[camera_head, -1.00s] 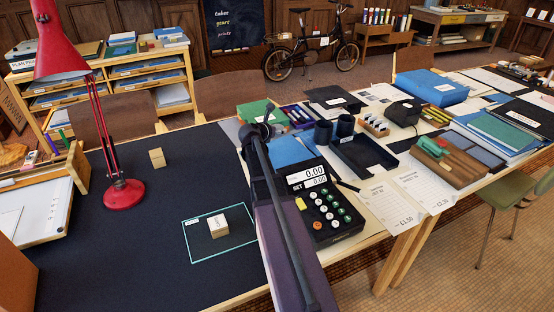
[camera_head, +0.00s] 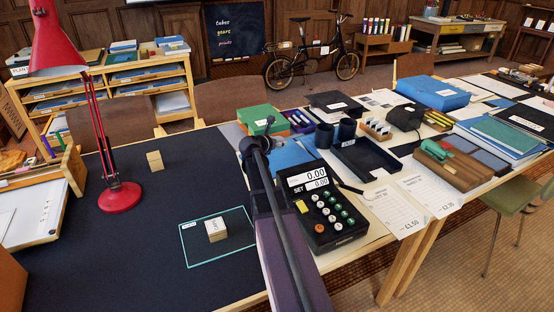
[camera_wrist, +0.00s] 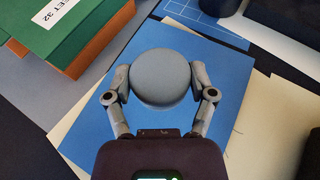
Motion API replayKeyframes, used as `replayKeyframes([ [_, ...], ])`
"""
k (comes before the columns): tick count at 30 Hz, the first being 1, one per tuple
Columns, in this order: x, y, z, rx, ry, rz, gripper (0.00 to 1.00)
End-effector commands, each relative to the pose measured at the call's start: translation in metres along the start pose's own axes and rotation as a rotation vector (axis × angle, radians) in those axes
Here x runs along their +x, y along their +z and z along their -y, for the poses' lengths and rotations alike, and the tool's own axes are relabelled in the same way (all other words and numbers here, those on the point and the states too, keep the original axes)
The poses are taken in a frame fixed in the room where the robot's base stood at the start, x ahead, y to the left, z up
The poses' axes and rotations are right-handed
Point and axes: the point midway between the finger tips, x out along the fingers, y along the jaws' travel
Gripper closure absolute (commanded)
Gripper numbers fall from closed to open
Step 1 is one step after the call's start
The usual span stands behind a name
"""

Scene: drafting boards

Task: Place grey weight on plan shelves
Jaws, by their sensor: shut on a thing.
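The grey weight (camera_wrist: 165,78) is a smooth round disc in the wrist view. My gripper (camera_wrist: 162,84) is shut on it, one finger on each side, and holds it over a blue sheet (camera_wrist: 215,70). How high it is above the sheet I cannot tell. In the head view my arm reaches over the table and hides most of the gripper; the weight cannot be made out there. The plan shelves (camera_head: 48,84), a pale wooden unit with blue and white papers on several levels, stand at the back left, well away from the gripper.
A red lamp (camera_head: 121,197) stands on the dark board between my arm and the shelves. A green box (camera_head: 257,116), dark cups (camera_head: 335,132) and a keypad scale (camera_head: 325,205) are near my arm. Chairs (camera_head: 235,103) stand behind the table.

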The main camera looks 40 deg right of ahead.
Motion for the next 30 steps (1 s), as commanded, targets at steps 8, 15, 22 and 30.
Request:
replayKeyframes([
  [8, 0.007, -0.017, 0.0, -0.001, 0.0, 0.001, 0.89],
  [15, 0.007, -0.017, 0.0, -0.001, 0.0, 0.001, 0.89],
  [22, 0.008, -0.018, 0.0, -0.001, 0.0, 0.001, 0.89],
  [30, 0.014, -0.034, 0.0, -0.001, 0.0, 0.001, 0.89],
])
